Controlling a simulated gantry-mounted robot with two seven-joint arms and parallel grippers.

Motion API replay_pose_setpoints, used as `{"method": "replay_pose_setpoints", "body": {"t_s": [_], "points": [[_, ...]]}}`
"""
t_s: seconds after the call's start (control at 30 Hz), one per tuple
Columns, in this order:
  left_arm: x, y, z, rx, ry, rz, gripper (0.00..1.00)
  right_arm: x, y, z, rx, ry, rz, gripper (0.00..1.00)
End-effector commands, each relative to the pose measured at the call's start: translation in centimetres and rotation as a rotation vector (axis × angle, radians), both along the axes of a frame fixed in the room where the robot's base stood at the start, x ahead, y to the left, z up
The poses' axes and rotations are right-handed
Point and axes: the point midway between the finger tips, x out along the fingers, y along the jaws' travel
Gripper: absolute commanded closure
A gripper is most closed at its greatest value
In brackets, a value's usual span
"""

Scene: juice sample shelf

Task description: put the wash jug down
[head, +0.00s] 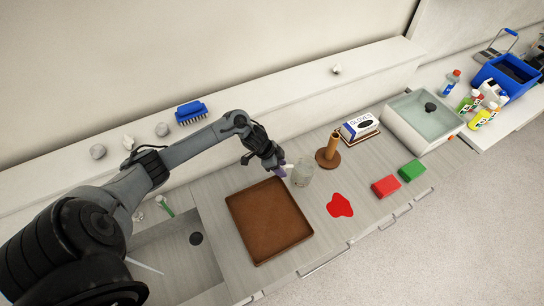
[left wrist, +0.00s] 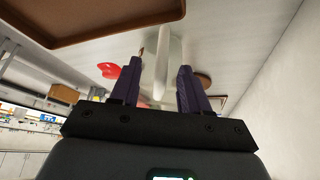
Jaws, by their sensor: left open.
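The wash jug (head: 303,174) is a clear, pale vessel standing upright on the counter, just right of the brown tray. My left gripper (head: 280,171) is at the jug's left side, with its purple fingertips close to it. In the left wrist view the left gripper (left wrist: 157,84) has its fingers apart. A pale upright part, which looks like the jug (left wrist: 168,48), shows between and beyond them. I cannot tell whether a finger touches it. My right gripper is not in view.
The brown tray (head: 268,222) lies at the front left of the jug. Red (head: 385,187) and green (head: 411,170) blocks lie farther right. A sink (head: 175,258) is at left.

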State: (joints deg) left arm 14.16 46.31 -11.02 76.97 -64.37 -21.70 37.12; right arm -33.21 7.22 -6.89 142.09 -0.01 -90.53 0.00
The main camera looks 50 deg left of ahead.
Motion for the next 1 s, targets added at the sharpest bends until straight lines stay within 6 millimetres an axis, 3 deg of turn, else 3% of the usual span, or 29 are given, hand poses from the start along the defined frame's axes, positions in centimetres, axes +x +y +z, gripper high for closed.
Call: {"method": "replay_pose_setpoints", "body": {"t_s": [0.4,0.63,1.0], "points": [[-2.6,2.1,6.3,0.004,0.000,-0.002,0.54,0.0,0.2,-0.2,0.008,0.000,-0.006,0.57],[-3.2,2.5,7.6,0.001,0.001,-0.001,0.54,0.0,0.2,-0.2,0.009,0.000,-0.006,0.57],[-3.3,2.5,7.8,0.000,0.000,-0.001,0.54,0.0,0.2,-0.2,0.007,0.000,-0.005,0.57]]}}
